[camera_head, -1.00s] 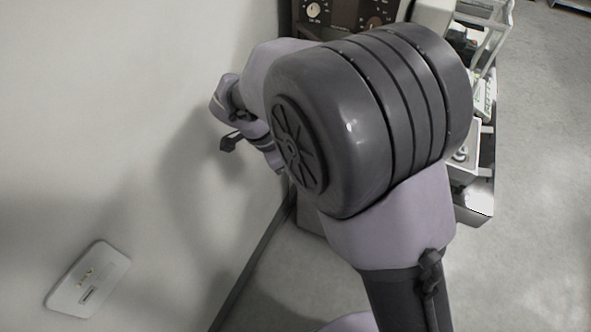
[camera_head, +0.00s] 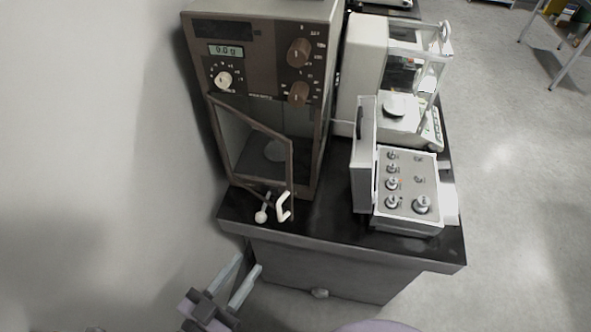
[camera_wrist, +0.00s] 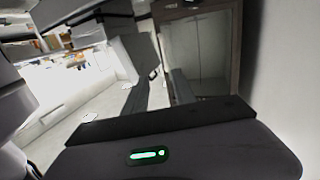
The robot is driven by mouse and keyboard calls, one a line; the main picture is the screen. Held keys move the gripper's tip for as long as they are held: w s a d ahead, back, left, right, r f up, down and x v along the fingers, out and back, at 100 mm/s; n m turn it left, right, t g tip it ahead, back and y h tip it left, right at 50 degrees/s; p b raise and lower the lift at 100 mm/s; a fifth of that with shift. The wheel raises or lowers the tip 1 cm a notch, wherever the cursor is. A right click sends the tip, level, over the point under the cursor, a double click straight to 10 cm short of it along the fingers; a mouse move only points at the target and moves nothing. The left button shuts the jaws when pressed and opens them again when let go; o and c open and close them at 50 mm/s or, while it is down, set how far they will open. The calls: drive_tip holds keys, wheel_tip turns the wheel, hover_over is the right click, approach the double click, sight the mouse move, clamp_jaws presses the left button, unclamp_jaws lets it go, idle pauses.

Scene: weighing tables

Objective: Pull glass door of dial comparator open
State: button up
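The dial comparator (camera_head: 270,22) is a brown cabinet with a digital display and several knobs, at the back left of the dark bench in the head view. Its framed glass door (camera_head: 235,146) stands ajar, its right edge swung out toward the front. A white handle (camera_head: 284,207) is at the door's lower right corner. A round pan shows dimly inside. My gripper (camera_head: 248,262) is open and empty, below and in front of the bench edge, apart from the handle. In the wrist view, the glass front (camera_wrist: 205,48) shows ahead; the handle cannot be made out.
A white wall lies close on the left. A white-knobbed lever (camera_head: 261,216) sits beside the handle. Open floor (camera_head: 520,200) lies to the right.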

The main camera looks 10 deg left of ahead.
sight(280, 219)
drive_tip(key=shift+t+y, duration=0.5)
drive_tip(key=b+x, duration=0.1)
drive_tip(key=x, duration=0.7)
drive_tip(key=b+x, duration=0.1)
drive_tip(key=x, duration=0.7)
drive_tip(key=shift+w+r, duration=0.2)
drive_tip(key=shift+r, duration=0.05)
clamp_jaws()
drive_tip(key=shift+a, duration=0.15)
